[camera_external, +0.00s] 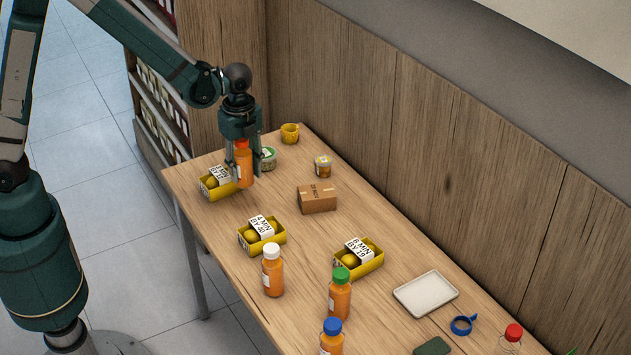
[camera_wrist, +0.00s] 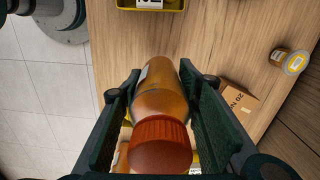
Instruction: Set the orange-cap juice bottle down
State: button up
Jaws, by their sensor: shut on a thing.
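A green-lidded tub (camera_external: 267,158), a small jar (camera_external: 322,166) and a cardboard box (camera_external: 317,198) stand nearby. A wooden wall bounds the right side.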

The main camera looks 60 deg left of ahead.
jog(key=w+a, duration=0.2)
jog(key=w, duration=0.5)
jog(key=w+a+n, duration=0.1)
jog(key=w+a, duration=0.2)
jog(key=w, duration=0.5)
jog(key=shift+p, duration=0.45)
jog(key=shift+w+d, duration=0.1)
jog(key=shift+f+b, duration=0.4)
jog(key=shift+f, duration=2.7)
jog(key=shift+f, duration=1.85)
jog(key=shift+f+b, duration=0.15)
jog(key=shift+b, duration=0.25)
jog(key=o, duration=1.1)
jog(key=shift+c, duration=0.2)
